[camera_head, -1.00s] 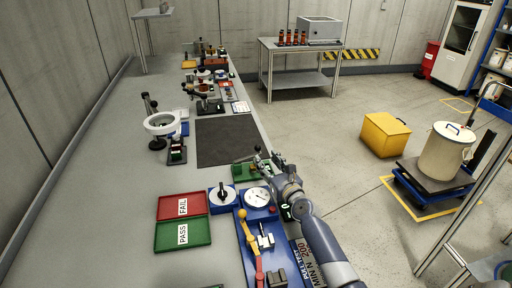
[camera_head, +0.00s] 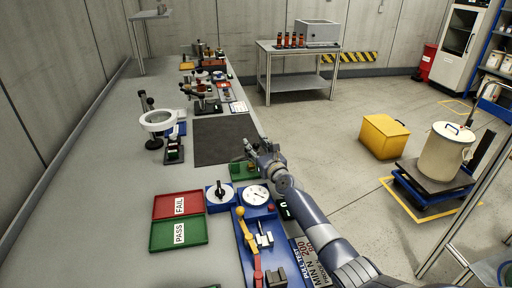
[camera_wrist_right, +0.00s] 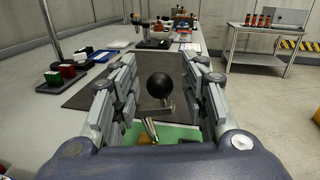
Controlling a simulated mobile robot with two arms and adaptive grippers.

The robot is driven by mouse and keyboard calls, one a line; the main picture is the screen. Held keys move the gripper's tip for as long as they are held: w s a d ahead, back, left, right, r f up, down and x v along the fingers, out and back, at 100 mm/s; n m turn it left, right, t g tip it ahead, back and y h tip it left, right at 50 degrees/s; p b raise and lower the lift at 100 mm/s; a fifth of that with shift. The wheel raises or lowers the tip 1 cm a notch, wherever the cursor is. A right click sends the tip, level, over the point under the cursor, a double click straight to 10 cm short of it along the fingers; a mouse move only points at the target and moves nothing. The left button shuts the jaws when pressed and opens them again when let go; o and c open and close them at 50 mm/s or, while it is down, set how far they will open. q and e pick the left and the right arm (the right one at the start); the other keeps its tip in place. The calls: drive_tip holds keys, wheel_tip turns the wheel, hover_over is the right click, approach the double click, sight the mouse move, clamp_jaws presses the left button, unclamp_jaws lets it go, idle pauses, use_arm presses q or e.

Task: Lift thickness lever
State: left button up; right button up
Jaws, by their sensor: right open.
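The lever's black ball knob (camera_wrist_right: 160,85) stands between the open fingers of my right gripper (camera_wrist_right: 161,100) in the wrist view, with space visible on both sides. A metal rod and a short brass-coloured cylinder (camera_wrist_right: 150,129) show below the knob, over a green base (camera_wrist_right: 170,134). In the head view the green base (camera_head: 240,172) lies near the bench's right edge, and my right gripper (camera_head: 251,150) is over its far side. The gripper hides most of the lever there. My left gripper is not in view.
A dark mat (camera_head: 222,140) lies just beyond. Nearer are a blue dial gauge unit (camera_head: 256,195), a red FAIL tray (camera_head: 177,204) and a green PASS tray (camera_head: 179,234). A ring magnifier (camera_head: 157,119) stands to the left.

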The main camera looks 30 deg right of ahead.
clamp_jaws()
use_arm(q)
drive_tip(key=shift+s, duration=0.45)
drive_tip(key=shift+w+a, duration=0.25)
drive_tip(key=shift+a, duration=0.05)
use_arm(e)
drive_tip(key=shift+r, duration=0.1)
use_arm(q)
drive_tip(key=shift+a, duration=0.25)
use_arm(e)
drive_tip(key=shift+r, duration=0.1)
